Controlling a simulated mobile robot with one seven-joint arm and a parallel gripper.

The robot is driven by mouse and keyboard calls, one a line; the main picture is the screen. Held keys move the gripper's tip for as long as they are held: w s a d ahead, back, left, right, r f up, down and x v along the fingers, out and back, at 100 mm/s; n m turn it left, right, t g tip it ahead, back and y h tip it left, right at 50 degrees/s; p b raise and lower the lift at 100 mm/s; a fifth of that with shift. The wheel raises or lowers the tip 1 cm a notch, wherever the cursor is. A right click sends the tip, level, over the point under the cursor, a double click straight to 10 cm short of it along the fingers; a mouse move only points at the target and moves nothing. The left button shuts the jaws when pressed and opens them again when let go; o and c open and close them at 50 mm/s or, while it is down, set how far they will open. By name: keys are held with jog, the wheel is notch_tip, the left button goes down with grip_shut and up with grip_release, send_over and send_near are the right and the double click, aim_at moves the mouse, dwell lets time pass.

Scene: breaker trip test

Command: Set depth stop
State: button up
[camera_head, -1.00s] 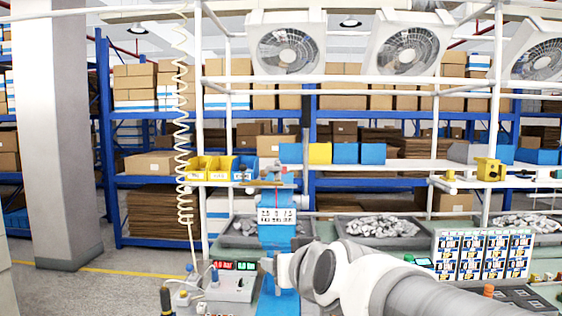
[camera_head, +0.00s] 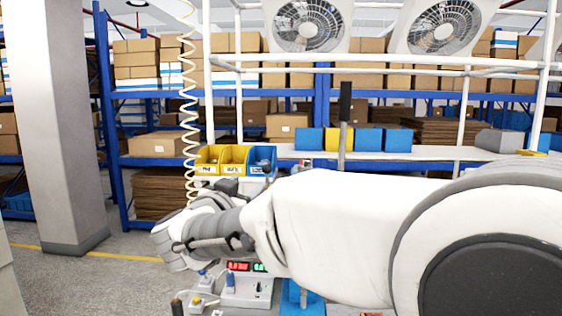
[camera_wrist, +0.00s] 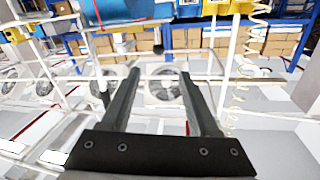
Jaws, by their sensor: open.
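My gripper (camera_wrist: 159,73) is open in the wrist view, with nothing between its two dark fingers. In the head view, my white arm crosses the bench and hides most of the blue press. The press's blue base (camera_head: 302,301) shows below the arm, and an upright dark-gripped lever (camera_head: 345,110) shows above it. I cannot make out the depth stop in either view. In the wrist view a blue body (camera_wrist: 125,10) fills the top edge beyond the fingertips; I cannot tell whether it is part of the press.
A control box with red and green displays (camera_head: 246,287) stands below my arm. Yellow and blue bins (camera_head: 232,157) sit behind it. A coiled cable (camera_head: 188,110) hangs at the left. White frame posts (camera_head: 461,115) and fans (camera_head: 308,24) stand behind the bench.

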aim_at(270, 166)
jog(key=p+x, duration=0.3)
jog(key=x, duration=1.4)
jog(key=shift+w+d, duration=0.2)
jog(key=shift+c, duration=0.3)
grip_shut()
dwell(0.6)
